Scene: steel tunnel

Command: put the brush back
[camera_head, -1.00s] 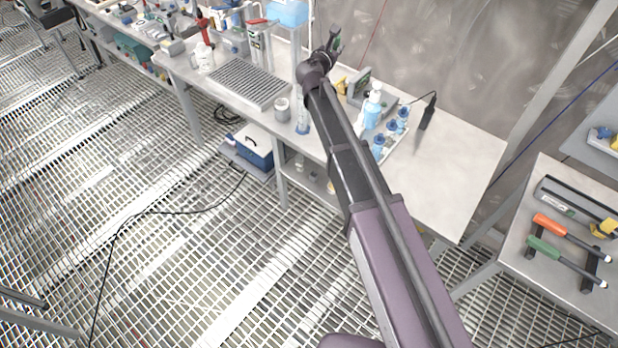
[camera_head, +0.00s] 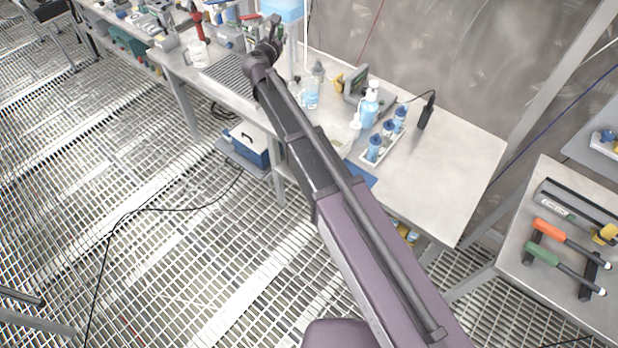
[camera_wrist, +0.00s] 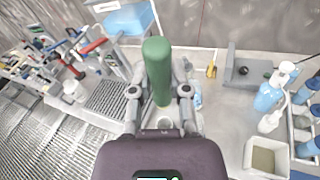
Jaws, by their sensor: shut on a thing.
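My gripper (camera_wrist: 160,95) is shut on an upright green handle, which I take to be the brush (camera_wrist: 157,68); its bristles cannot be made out. In the head view my gripper (camera_head: 270,30) is above the back left part of the steel bench (camera_head: 455,165), near the ribbed drain tray (camera_head: 225,76). The tray also shows left of the gripper in the wrist view (camera_wrist: 106,100). A pale round rim (camera_wrist: 165,122) shows between the fingers below the handle, partly hidden.
A bottle rack (camera_head: 383,147), a pump bottle (camera_head: 370,105) and a grey device (camera_head: 357,84) stand right of my arm. A glass jar (camera_head: 197,54) and several tools crowd the left. The bench's right end is clear. Orange-handled (camera_head: 550,228) and green-handled (camera_head: 542,253) tools lie on the right table.

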